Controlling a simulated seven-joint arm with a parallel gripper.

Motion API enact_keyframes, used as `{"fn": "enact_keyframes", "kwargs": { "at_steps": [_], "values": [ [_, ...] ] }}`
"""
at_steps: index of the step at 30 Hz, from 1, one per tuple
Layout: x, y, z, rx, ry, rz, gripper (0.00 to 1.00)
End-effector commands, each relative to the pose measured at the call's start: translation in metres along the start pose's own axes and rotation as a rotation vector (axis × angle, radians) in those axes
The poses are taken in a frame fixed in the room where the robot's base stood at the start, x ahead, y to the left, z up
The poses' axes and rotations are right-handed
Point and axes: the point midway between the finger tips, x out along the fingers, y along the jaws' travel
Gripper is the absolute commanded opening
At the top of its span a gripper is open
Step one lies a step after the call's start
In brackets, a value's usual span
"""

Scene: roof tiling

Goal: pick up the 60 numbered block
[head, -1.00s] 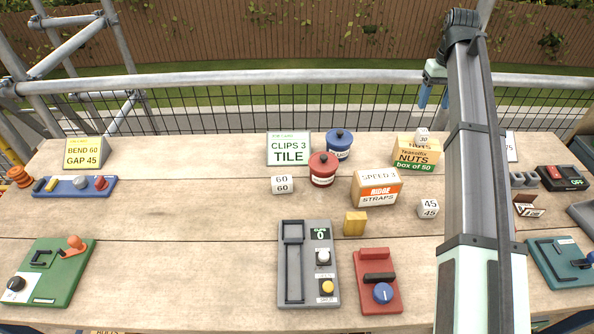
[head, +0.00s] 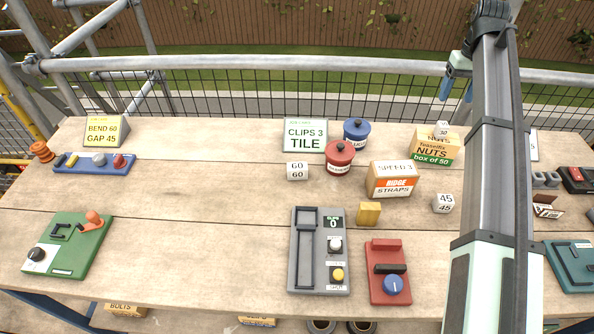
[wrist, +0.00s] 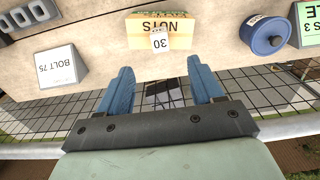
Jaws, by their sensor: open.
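The white block numbered 60 (head: 297,171) sits on the wooden table (head: 200,225), in front of the CLIPS 3 TILE sign and left of the red pot. It is not in the wrist view. My gripper (head: 458,88) is at the table's far edge, to the right of and behind the 60 block and well apart from it. In the wrist view my gripper (wrist: 165,88) shows two blue fingers spread apart with nothing between them. A block numbered 45 (head: 443,203) sits further right, and a block numbered 30 (head: 441,129) rests on the nuts box.
A red pot (head: 339,157), a blue pot (head: 356,131) and the ridge straps box (head: 391,180) stand near the 60 block. The nuts box (head: 434,150) is near my gripper. A grey device (head: 305,270) lies in front. The table left of the block is clear.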

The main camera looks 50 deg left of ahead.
Motion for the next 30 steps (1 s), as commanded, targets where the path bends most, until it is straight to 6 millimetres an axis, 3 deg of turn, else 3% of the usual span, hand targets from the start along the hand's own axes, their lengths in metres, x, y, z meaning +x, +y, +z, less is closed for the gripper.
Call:
{"fn": "enact_keyframes", "kwargs": {
  "at_steps": [5,8,10,19,24,30],
  "values": [
    [0.000,-0.003,-0.001,-0.004,0.000,0.000,0.66],
    [0.000,-0.019,-0.005,-0.024,0.000,0.000,0.66],
    [0.001,-0.041,-0.009,-0.051,-0.001,0.000,0.66],
    [0.014,-0.184,-0.019,-0.227,-0.014,-0.002,0.66],
    [0.026,-0.266,-0.004,-0.329,-0.024,-0.002,0.66],
    [0.039,-0.340,0.022,-0.426,-0.032,-0.001,0.66]
  ]
}}
